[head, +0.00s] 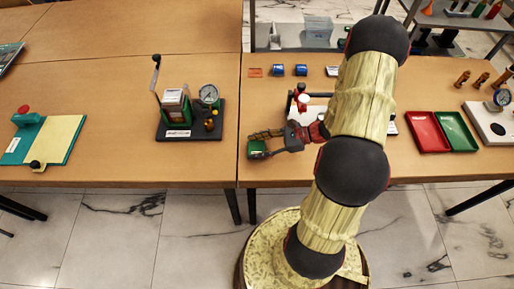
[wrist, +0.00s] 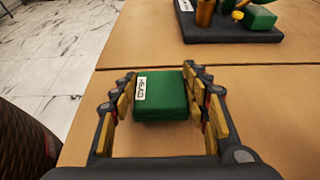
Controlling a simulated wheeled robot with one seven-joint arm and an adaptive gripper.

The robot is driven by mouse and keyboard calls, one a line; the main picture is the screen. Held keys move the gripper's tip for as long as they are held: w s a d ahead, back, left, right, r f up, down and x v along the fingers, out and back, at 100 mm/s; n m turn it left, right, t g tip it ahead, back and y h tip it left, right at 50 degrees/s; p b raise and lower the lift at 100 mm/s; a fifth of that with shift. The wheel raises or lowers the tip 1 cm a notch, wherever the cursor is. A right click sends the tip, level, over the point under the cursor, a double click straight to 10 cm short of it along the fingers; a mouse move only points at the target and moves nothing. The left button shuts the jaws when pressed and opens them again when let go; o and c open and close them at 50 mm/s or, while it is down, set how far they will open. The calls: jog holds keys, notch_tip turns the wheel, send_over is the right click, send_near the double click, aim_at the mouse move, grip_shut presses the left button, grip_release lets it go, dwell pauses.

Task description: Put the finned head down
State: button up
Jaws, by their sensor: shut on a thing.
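The finned head is a green block with a white label. It shows in the wrist view (wrist: 162,105) between the fingers and in the head view (head: 257,150) near the front left edge of the right-hand table. My gripper (head: 268,141) is shut on it, with a finger on each side, also seen in the wrist view (wrist: 160,82). The block is low over the bare tabletop; I cannot tell whether it touches it. Its underside is hidden.
A dark-based rig with a gauge (head: 190,119) stands on the left table, across the seam. A red tray (head: 427,132) and a green tray (head: 455,132) lie to the right. Small blue parts (head: 301,70) sit behind. My arm hides part of the table.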

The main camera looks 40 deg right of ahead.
jog(key=o, duration=1.3)
